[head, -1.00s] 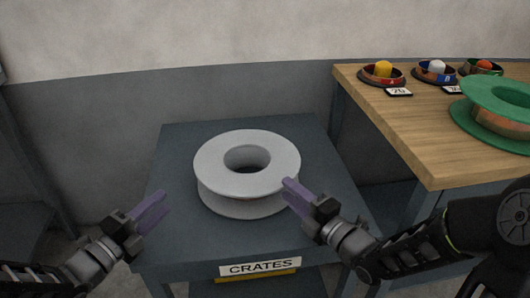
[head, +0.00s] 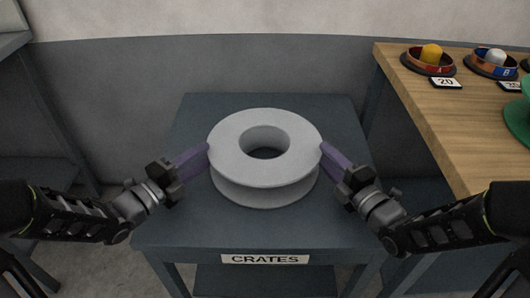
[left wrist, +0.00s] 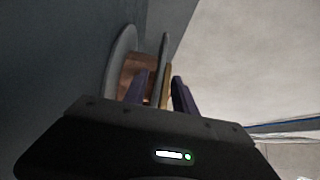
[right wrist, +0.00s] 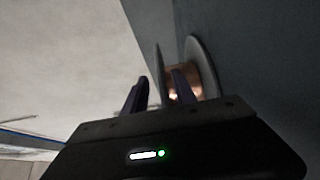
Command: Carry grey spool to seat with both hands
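The grey spool (head: 230,133) stands flat on the dark table marked CRATES, its round hole facing up. My left gripper (head: 206,152) is at the left edge of its upper flange, and my right gripper (head: 323,151) is at the right edge. In the left wrist view the upper flange (left wrist: 164,60) stands between the two open fingers, with small gaps. In the right wrist view the upper flange (right wrist: 159,75) likewise stands between the open fingers. A copper-coloured core shows between the flanges in both wrist views.
The dark table (head: 180,235) has bare top around the spool and a CRATES label (head: 265,259) on its front. A wooden table (head: 440,125) at the right holds several small dishes and a green spool (head: 519,122) at the picture's edge.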

